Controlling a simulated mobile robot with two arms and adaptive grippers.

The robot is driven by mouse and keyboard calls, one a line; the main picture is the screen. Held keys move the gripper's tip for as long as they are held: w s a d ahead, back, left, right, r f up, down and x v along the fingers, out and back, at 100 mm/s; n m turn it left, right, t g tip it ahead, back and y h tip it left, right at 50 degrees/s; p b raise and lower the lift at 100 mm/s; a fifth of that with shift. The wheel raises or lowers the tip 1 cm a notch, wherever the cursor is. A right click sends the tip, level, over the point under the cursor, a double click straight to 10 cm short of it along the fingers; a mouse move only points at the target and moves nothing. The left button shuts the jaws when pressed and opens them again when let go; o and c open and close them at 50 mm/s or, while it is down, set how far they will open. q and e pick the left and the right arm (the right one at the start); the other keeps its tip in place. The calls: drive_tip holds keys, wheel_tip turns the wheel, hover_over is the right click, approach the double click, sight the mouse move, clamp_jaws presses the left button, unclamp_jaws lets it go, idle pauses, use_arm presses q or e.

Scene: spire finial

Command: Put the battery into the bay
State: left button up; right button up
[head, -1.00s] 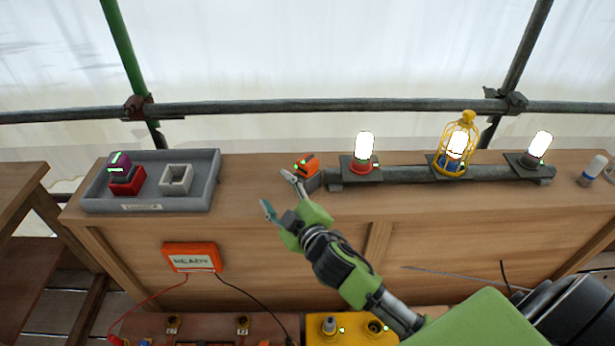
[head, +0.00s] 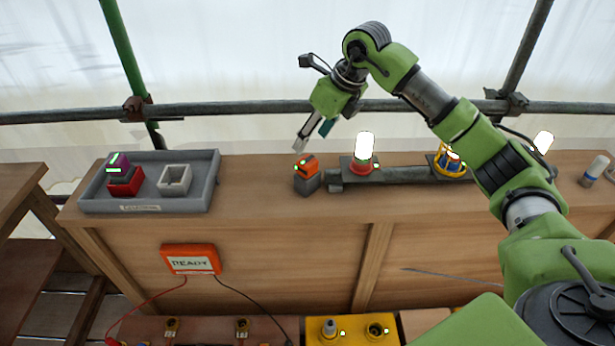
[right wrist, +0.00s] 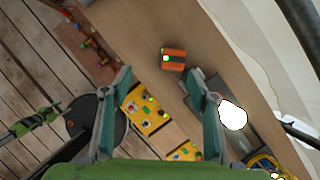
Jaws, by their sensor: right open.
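The orange and black block with a green light, which looks like the battery (head: 306,164), sits slightly tilted on a dark grey block (head: 307,184) at the left end of the rail. I cannot tell whether it is seated in it. The battery also shows in the right wrist view (right wrist: 173,59), beyond and between my fingers. My right gripper (head: 312,138) is open and empty, above and behind the battery, apart from it; its spread fingers flank the right wrist view (right wrist: 160,76). My left gripper is not clearly seen.
A grey tray (head: 148,208) at left holds a red holder (head: 126,182) with a purple block (head: 118,161) in it, and a pale square holder (head: 174,180) that looks empty. A lit lamp (head: 364,148) stands right of the battery. An orange READY box (head: 191,259) is on the bench front.

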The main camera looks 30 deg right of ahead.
sight(309, 161)
drive_tip(key=shift+h, duration=0.4)
drive_tip(key=x, duration=0.2)
drive_tip(key=d+p+x, duration=0.1)
drive_tip(key=x, duration=0.4)
drive_tip(key=shift+w+d+f, duration=0.1)
drive_tip(key=shift+d+f, duration=0.25)
drive_tip(key=shift+f, duration=0.05)
drive_tip(key=x, duration=0.1)
drive_tip(key=p+x, duration=0.1)
drive_tip(key=x, duration=0.1)
drive_tip(key=p+x, duration=0.1)
drive_tip(key=shift+w+d+f, duration=0.1)
drive_tip(key=shift+d+f, duration=0.1)
drive_tip(key=shift+f, duration=0.2)
drive_tip(key=shift+w+f, duration=0.15)
drive_tip(key=shift+f, duration=0.25)
drive_tip(key=shift+r, duration=0.1)
drive_tip(key=c, duration=1.4)
